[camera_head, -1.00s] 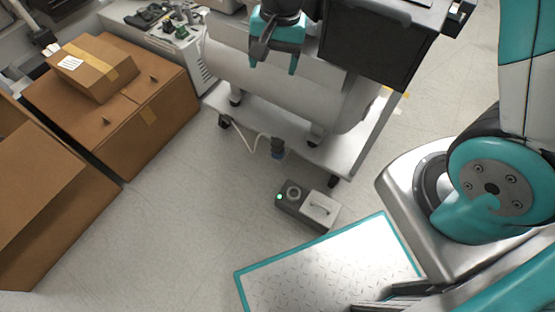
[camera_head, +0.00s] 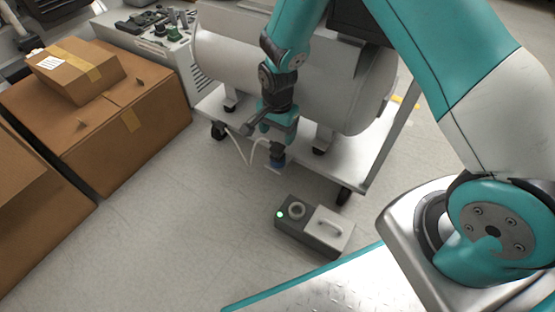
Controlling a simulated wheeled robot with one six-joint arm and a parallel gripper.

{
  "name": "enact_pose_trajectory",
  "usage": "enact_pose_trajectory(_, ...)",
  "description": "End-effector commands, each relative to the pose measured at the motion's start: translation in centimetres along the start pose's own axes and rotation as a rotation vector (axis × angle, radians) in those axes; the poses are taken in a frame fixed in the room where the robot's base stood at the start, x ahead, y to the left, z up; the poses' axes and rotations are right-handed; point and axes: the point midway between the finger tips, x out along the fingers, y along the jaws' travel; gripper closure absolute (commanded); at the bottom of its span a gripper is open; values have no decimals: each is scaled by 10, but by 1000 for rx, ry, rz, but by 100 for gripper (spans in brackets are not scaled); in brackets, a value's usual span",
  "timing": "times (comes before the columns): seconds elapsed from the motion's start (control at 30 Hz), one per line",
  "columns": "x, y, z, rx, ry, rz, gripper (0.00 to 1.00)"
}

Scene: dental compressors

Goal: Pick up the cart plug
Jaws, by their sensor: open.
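My gripper (camera_head: 277,136) is teal, points down and is open. In the picture its fingers are just above the plug. I cannot tell whether they touch it or stand around it. My gripper and wrist cover part of the cart behind.
The white cart (camera_head: 350,155) with a large tank (camera_head: 230,45) stands behind the plug. A dark grey box with a green light (camera_head: 310,226) sits on the floor in front. Cardboard boxes (camera_head: 110,130) stand at left. Floor between is clear.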

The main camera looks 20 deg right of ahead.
Motion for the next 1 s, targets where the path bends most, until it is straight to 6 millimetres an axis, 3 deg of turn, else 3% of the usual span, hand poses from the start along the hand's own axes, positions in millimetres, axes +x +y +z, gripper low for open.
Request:
enact_pose_trajectory(0.03,17,0,0,0,0,0,30)
enact_pose_trajectory(0.1,28,0,0,0,0,-1,30)
enact_pose_trajectory(0.43,47,-1,-1,-1,0,-1,30)
enact_pose_trajectory(0.73,89,-2,-3,-1,0,0,30)
enact_pose_trajectory(1.0,90,-3,-3,-1,0,-2,30)
